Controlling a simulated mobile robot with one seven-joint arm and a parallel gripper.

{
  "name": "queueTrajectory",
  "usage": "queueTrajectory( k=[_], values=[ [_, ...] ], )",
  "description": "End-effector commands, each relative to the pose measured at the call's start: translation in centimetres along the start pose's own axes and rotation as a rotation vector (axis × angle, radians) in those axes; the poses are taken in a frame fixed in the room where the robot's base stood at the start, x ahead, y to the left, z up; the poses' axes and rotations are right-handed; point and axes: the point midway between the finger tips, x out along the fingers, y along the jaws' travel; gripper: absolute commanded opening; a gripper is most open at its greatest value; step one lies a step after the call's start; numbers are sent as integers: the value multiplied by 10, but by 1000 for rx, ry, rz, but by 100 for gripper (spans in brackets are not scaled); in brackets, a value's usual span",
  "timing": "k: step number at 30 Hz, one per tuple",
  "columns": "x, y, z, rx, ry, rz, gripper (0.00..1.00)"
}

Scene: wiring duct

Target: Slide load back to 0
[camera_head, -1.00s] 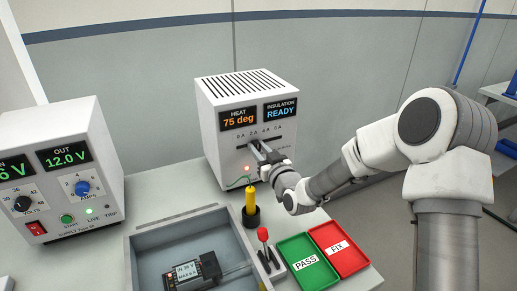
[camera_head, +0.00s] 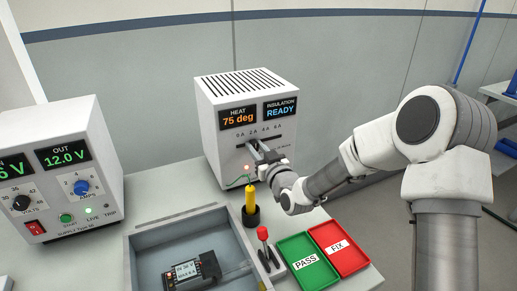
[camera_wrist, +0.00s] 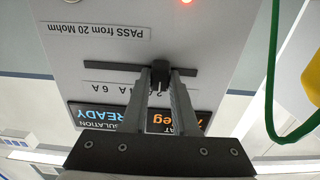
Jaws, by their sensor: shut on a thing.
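The load slider's black knob (camera_wrist: 158,92) sits in a dark horizontal slot (camera_wrist: 108,68) on the front of the white tester box (camera_head: 222,162). The scale above the slot reads 0 A to 6 A from left to right in the head view. My gripper (camera_head: 255,146) reaches the slot from the front right, near the 2 A mark. In the wrist view, which is upside down, my gripper's fingers (camera_wrist: 160,85) are shut on the knob from both sides. The fingers hide part of the scale, and the head view does not show the knob clearly.
The tester display (camera_head: 238,118) reads HEAT 75 deg and INSULATION READY. A yellow-handled probe (camera_head: 250,200) with a green cable stands below my gripper. Green PASS (camera_head: 305,262) and red FIX (camera_head: 340,248) trays lie right. A grey bin (camera_head: 140,250) and power supply (camera_head: 75,165) are left.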

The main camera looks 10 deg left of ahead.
Motion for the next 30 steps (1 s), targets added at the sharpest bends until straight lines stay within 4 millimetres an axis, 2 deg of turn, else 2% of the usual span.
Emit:
queueTrajectory(
  k=[3, 6, 16, 17, 21, 22, 30],
  values=[
    [0, -23, 4, 1, 2, -8, 0],
    [0, -34, 2, -1, 2, -7, 0],
    [0, -40, 0, 2, 0, -7, 0],
    [0, -40, 0, 2, -1, -8, 29],
    [0, -40, 0, 2, -1, -7, 54],
    [0, -40, 0, 1, -1, -7, 57],
    [-1, -38, 0, 1, 0, -4, 57]
  ],
)
